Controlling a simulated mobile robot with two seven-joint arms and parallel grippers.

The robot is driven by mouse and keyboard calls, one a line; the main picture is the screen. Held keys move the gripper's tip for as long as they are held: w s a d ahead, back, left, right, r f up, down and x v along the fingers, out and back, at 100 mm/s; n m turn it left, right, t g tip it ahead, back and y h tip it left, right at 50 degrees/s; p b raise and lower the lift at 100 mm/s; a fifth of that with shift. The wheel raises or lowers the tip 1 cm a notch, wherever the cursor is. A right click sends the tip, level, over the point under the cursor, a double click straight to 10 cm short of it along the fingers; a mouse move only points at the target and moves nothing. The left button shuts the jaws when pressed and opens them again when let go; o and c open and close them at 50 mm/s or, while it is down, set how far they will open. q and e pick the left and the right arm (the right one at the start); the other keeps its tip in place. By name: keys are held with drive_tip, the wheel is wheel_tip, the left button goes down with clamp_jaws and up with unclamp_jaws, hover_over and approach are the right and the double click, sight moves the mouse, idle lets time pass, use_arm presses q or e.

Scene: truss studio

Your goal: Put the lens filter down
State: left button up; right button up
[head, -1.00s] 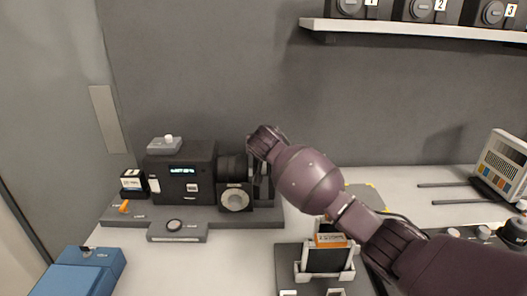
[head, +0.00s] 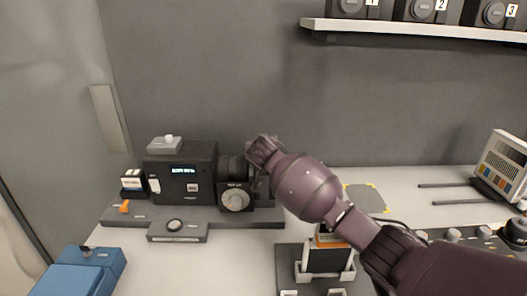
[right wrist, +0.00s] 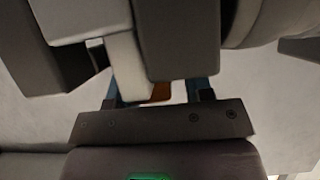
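A square dark plate with a pale round disc (head: 236,199), which looks like the lens filter, stands upright at the front of the black camera's lens (head: 230,168). The black camera (head: 186,174) sits on a grey base at the left and has a lit display. My right gripper (head: 263,176) is at the lens's right side, mostly hidden by its own wrist. The right wrist view shows its two blue fingers apart (right wrist: 158,92), with grey blocks over their tips and an orange patch between them. Whether they grip anything is unclear. My left gripper is not in view.
A rack (head: 325,262) holding an orange-topped piece (head: 331,239) stands under my right forearm. A grey mat with yellow corners (head: 366,198) lies bare behind the arm. A blue case (head: 80,272) is at front left. A shelf (head: 420,30) hangs above.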

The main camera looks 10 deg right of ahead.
drive_tip(key=shift+s+d+f, duration=0.1)
drive_tip(key=shift+d+f, duration=0.05)
drive_tip(key=shift+f, duration=0.55)
drive_tip(key=shift+d+f, duration=0.1)
drive_tip(key=shift+d, duration=0.05)
drive_tip(key=shift+d+r, duration=0.1)
drive_tip(key=shift+r, duration=0.3)
drive_tip(key=shift+s+r, duration=0.2)
drive_tip(key=shift+r, duration=0.05)
drive_tip(key=v, duration=0.6)
drive_tip(key=p+v, duration=0.1)
drive_tip(key=v, duration=0.4)
drive_tip(key=shift+s+a+r+p, duration=0.2)
drive_tip(key=shift+r+p, duration=0.1)
drive_tip(key=shift+r, duration=0.3)
